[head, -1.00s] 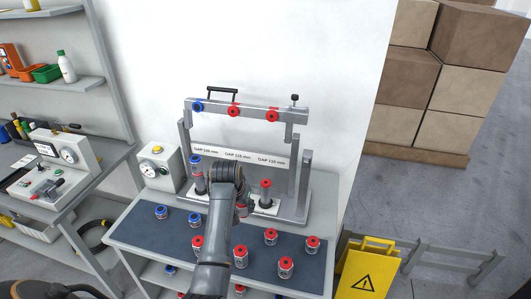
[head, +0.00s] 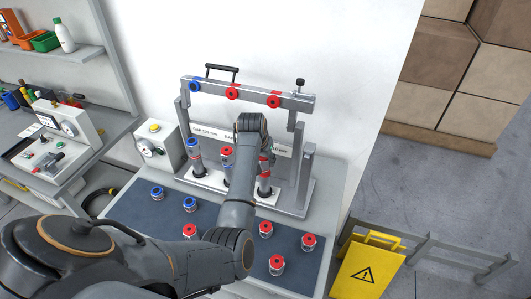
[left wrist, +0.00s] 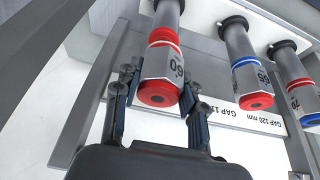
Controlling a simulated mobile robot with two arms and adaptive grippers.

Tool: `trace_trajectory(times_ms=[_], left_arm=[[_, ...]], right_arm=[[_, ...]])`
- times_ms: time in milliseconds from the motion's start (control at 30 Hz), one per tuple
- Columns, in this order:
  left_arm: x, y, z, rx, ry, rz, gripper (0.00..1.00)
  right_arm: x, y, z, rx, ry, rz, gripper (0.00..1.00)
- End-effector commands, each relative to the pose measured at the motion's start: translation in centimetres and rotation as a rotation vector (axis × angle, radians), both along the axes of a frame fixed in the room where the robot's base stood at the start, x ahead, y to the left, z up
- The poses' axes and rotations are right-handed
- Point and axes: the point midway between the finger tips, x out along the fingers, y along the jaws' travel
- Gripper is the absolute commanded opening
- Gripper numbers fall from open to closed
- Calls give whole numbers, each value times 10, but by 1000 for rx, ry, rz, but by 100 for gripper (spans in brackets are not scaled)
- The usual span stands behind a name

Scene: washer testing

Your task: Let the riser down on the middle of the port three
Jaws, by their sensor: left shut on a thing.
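In the left wrist view my left gripper (left wrist: 160,88) is shut on a riser (left wrist: 161,68) with a red band, a red end and a label reading 60. In the head view that riser (head: 265,170) is at the rightmost port, partly behind my arm, and the gripper's fingers are hidden. I cannot tell whether the riser touches the port. A red-capped riser (head: 227,158) stands at the middle port and a blue-capped riser (head: 193,152) at the left port. My right gripper is not in view.
A crossbar (head: 250,94) with blue and red rings spans above the ports. Several loose risers, such as a red one (head: 277,265) and a blue one (head: 157,194), stand on the dark mat (head: 130,207). A gauge box (head: 155,143) stands left of the fixture.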

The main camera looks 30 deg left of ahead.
Motion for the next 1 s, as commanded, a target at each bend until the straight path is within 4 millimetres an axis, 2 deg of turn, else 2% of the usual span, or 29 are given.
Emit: trace_trajectory(times_ms=[67, 167, 400, 500, 633, 833, 1000], left_arm=[[1, 0, -5, 0, -1, -1, 0], [1, -1, -9, 0, -2, -1, 0], [1, 0, -12, 1, -3, -1, 0], [1, 0, -12, 1, -3, -1, 0], [0, 0, -12, 1, -3, -1, 0], [-1, -1, -11, 1, -3, -1, 0], [-1, -1, -11, 1, -3, 0, 0]], right_arm=[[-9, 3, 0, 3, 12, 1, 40], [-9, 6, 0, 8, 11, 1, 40], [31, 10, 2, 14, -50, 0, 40], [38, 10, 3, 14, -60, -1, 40], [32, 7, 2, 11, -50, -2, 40], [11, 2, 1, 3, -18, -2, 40], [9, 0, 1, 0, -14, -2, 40]])
